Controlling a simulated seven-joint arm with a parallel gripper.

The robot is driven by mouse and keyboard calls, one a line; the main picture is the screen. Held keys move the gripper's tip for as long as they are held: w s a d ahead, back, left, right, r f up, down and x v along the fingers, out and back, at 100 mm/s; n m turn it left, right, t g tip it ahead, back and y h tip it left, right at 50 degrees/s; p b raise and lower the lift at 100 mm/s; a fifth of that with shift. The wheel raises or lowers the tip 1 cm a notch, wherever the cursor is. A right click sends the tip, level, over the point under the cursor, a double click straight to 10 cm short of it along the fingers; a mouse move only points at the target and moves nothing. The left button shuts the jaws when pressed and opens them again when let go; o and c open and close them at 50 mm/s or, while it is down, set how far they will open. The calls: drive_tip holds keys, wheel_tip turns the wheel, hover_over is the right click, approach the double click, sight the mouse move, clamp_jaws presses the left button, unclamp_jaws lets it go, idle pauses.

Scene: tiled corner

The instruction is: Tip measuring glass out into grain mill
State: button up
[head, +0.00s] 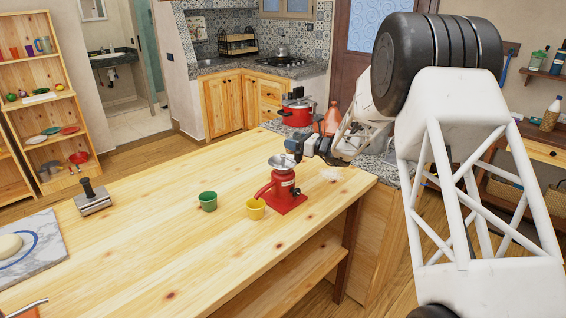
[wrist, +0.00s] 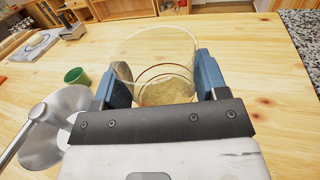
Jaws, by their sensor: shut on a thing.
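The red grain mill (head: 281,188) stands upright on the wooden table, with a wide silver hopper (head: 281,161) on top. The hopper and its crank handle also show at the left of the wrist view (wrist: 62,100). My gripper (head: 297,147) is beside and just above the hopper, behind it in the head view. In the wrist view my gripper (wrist: 163,75) is shut on the clear measuring glass (wrist: 165,48), with tan, grainy-looking content low in it. The glass is beside the hopper, apart from it in the picture. The glass is hard to make out in the head view.
A yellow cup (head: 256,209) stands by the mill's spout, with a green cup (head: 208,201) to its left. A metal block with a black knob (head: 92,198) and a marble board (head: 22,262) are farther left. A red pot (head: 297,110) stands behind. The table's middle is clear.

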drive_tip(key=shift+s+a+f+n+g+y, duration=0.15)
drive_tip(key=shift+s+f+n+g, duration=0.1)
drive_tip(key=shift+f, duration=0.45)
drive_tip(key=shift+s+a+f+n+g+y, duration=0.15)
drive_tip(key=shift+s+f+g, duration=0.1)
drive_tip(key=shift+f, duration=0.45)
drive_tip(key=shift+r, duration=0.5)
drive_tip(key=s+r+n, duration=0.2)
drive_tip(key=n, duration=0.4)
drive_tip(key=s+a+r+n+g+y, duration=0.1)
drive_tip(key=s+r+n, duration=0.2)
drive_tip(key=n, duration=0.3)
drive_tip(key=s+a+r+n+y, duration=0.1)
drive_tip(key=s+r+n, duration=0.1)
drive_tip(key=n, duration=0.4)
drive_tip(key=shift+s+a+r+n+g, duration=0.1)
drive_tip(key=shift+s+r+n+g, duration=0.25)
drive_tip(key=shift+r, duration=0.25)
drive_tip(key=shift+s+r+n, duration=0.15)
drive_tip(key=shift+r+n, duration=0.35)
drive_tip(key=shift+n, duration=0.25)
drive_tip(key=shift+s+r+n, duration=0.1)
drive_tip(key=shift+r+n, duration=0.45)
drive_tip(key=shift+n, duration=0.05)
